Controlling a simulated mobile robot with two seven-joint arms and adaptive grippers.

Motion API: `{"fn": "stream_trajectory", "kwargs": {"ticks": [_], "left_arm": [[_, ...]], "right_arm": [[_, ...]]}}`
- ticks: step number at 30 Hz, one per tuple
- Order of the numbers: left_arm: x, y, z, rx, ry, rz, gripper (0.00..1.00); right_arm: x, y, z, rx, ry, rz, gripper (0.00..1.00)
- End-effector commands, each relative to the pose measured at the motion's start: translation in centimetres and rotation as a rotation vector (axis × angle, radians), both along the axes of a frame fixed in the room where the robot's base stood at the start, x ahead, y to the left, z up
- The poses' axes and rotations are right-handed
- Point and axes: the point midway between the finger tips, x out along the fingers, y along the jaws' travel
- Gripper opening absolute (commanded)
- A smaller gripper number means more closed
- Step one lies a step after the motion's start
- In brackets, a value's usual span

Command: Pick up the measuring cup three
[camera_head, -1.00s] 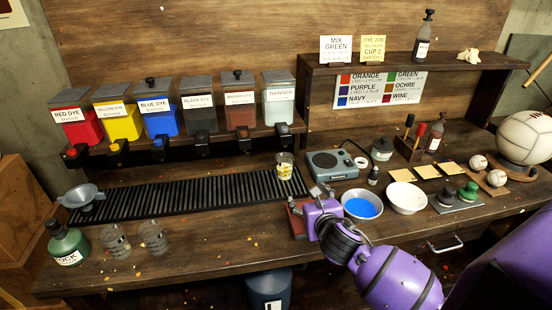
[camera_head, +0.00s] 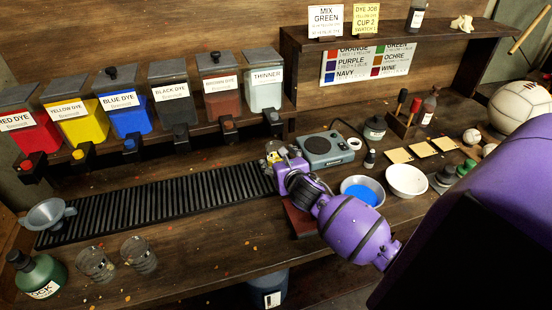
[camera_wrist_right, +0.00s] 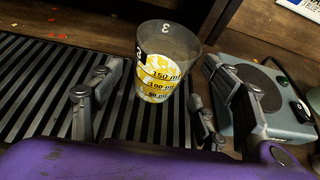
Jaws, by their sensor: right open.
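The measuring cup three (camera_wrist_right: 168,60) is a clear cup with a "3" and ml marks in the right wrist view, with yellow liquid or splashes low in it. It stands upright at the right end of the black ribbed drain mat. In the head view, the cup (camera_head: 273,151) is partly hidden by my right gripper (camera_head: 280,166). In the right wrist view, my right gripper (camera_wrist_right: 160,78) is open, with fingers to the left and right of the cup and clear gaps to it. My left gripper is not in view.
A grey scale (camera_head: 328,148) sits close to the right of the cup. A blue-filled bowl (camera_head: 362,190) and a white bowl (camera_head: 406,181) lie further right. Two clear cups (camera_head: 96,264) (camera_head: 139,255) stand at front left. Dye dispensers (camera_head: 123,103) line the shelf behind the ribbed mat (camera_head: 150,206).

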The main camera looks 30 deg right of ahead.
Motion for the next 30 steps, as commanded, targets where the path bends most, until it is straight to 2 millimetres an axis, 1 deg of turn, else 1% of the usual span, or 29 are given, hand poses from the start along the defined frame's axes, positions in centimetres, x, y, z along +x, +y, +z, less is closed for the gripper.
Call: {"fn": "stream_trajectory", "kwargs": {"ticks": [1,4,13,25,30], "left_arm": [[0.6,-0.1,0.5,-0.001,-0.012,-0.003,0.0],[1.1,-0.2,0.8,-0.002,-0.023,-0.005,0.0],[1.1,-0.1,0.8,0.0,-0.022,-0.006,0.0],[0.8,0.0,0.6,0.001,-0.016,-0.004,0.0],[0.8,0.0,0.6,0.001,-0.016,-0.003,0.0]], "right_arm": [[0.8,-0.2,0.1,0.002,-0.005,-0.003,0.69],[1.6,-0.4,-0.3,0.002,-0.004,-0.001,0.69],[1.9,-0.5,-0.7,0.0,-0.001,0.0,0.69],[1.9,-0.5,-0.7,0.0,-0.001,0.0,0.17],[1.9,-0.5,-0.6,0.0,-0.002,0.0,0.16]]}}
